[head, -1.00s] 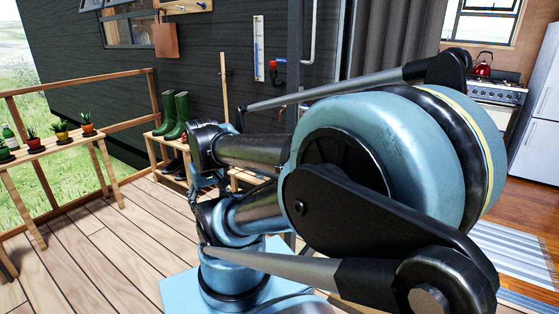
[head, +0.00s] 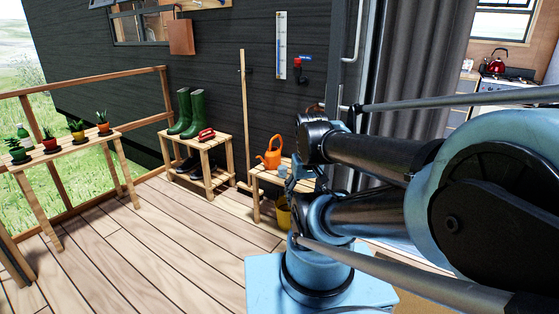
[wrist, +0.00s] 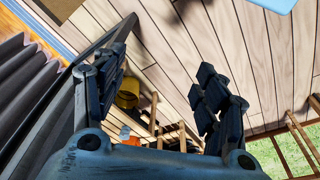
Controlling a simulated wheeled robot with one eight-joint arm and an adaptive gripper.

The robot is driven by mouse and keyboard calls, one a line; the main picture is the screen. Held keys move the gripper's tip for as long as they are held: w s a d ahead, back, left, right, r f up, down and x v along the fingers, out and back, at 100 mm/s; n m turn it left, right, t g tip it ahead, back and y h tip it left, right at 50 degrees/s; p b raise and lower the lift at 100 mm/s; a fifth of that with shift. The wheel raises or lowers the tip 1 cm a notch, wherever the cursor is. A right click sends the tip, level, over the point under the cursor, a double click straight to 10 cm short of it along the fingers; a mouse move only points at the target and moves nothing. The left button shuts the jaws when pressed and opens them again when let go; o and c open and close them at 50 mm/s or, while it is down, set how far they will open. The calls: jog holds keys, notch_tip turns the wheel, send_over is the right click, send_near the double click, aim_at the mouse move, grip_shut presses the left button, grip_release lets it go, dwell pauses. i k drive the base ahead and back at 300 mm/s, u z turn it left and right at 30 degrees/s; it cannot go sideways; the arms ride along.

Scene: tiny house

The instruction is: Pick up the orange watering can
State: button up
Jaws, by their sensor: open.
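The orange watering can (head: 270,154) stands upright on a small wooden bench (head: 258,177) against the dark wall in the head view. My arm is to its right and does not cover it. In the wrist view, a small orange patch (wrist: 131,141), likely the can, shows low between the fingers, partly hidden by my gripper body. My gripper (wrist: 165,75) is open and empty, with its two dark fingers spread wide. It is apart from the can. In the head view I cannot make out the fingers clearly behind the arm.
A yellow bucket (head: 284,216) is under the bench. Green boots (head: 190,113) and a red object (head: 206,135) sit on another wooden stand to the left. A table with potted plants (head: 77,129) stands at the far left. The deck floor (head: 160,230) in front is clear.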

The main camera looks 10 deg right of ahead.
aim_at(271, 161)
jog(key=u, duration=1.35)
jog(key=i, duration=1.8)
jog(key=z, duration=1.3)
